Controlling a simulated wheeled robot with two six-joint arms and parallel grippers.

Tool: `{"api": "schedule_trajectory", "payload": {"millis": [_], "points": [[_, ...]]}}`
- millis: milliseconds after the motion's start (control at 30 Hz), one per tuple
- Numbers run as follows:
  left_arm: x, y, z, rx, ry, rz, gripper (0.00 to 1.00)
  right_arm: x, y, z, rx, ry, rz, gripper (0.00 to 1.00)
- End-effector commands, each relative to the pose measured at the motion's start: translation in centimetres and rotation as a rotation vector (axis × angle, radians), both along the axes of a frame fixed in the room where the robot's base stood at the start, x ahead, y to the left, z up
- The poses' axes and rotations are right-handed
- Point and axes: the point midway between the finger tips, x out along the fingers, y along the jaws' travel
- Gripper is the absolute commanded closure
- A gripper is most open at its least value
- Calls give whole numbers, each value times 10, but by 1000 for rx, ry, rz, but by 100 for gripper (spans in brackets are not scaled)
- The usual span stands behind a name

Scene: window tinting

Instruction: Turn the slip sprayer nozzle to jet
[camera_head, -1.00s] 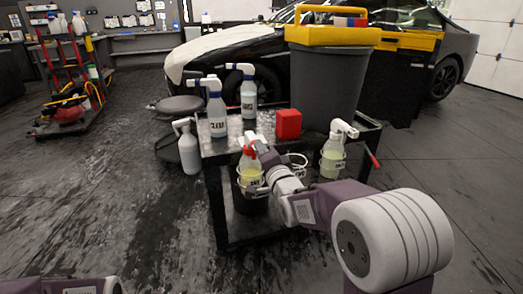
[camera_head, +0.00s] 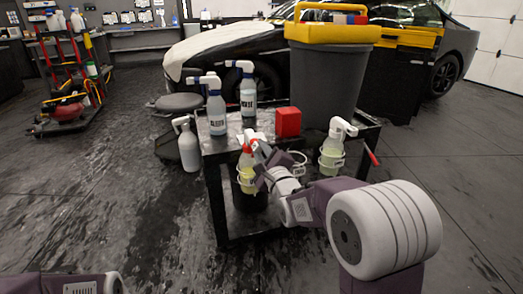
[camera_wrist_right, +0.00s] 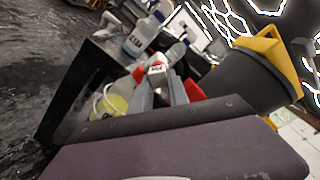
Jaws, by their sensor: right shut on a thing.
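A clear sprayer (camera_head: 246,173) with yellow liquid and a red and white head hangs in a ring holder on the near side of the cart. I take it for the slip sprayer; its label is not readable. My right gripper (camera_head: 259,149) is at its head, partly covering it. In the right wrist view, the fingers (camera_wrist_right: 160,80) are shut on the white and red nozzle (camera_wrist_right: 157,67). The yellow bottle (camera_wrist_right: 112,103) shows below and left of them. The nozzle's setting is too small to read. Only a link of my left arm shows; its gripper is out of view.
Another yellow-liquid sprayer (camera_head: 332,155) hangs at the right. A white bottle (camera_head: 188,150) hangs on the left side.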

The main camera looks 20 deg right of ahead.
Motion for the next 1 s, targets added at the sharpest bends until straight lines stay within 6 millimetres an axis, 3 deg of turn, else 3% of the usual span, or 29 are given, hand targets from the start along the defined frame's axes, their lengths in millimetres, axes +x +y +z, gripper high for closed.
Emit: {"api": "schedule_trajectory", "payload": {"millis": [600, 1000], "points": [[0, 0, 4, 0, 0, 0, 100, 0, 3, -3, 535, 20, -1, 100], [0, 0, 4, 0, 0, 0, 100, 0, 5, -4, 705, 25, 0, 100]]}}
